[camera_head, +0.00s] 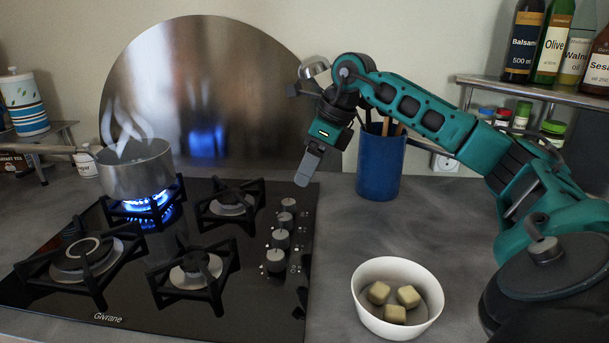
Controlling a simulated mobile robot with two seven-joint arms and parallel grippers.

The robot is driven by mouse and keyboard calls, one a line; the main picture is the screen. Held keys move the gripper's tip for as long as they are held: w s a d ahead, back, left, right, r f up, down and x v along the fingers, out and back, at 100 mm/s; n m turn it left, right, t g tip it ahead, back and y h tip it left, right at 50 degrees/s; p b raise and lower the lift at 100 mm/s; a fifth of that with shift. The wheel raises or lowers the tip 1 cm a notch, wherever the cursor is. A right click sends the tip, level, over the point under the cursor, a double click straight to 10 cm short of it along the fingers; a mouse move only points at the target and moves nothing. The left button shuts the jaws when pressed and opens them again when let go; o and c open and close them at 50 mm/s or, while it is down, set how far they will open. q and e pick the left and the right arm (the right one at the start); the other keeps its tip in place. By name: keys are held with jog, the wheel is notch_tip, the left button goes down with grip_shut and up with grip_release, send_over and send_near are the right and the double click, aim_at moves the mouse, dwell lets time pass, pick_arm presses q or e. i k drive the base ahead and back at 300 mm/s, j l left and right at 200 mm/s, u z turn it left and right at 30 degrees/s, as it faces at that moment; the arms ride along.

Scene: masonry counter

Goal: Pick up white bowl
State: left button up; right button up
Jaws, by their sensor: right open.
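The white bowl (362,313) stands upright on the grey counter, at the front, right of the stove. Several pale yellowish cubes (395,314) lie in it. My right arm comes in from the right and reaches over the counter behind the bowl. My right gripper (303,183) is open and empty. It points down, above and behind the bowl and to its left, near the stove's right edge, clear of the bowl. The fingers overlap from this side, so the gap between them hardly shows. My left gripper is not in view.
A steaming pot (137,180) stands over a lit blue flame on the black gas stove (120,292). A blue utensil holder (379,168) stands behind my right arm. Bottles (553,45) and small jars stand on a shelf (540,93) at the right.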

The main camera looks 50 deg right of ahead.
aim_at(396, 272)
jog(key=k+j, duration=0.35)
jog(key=j, duration=0.2)
jog(key=k+j, duration=0.35)
jog(key=j, duration=0.15)
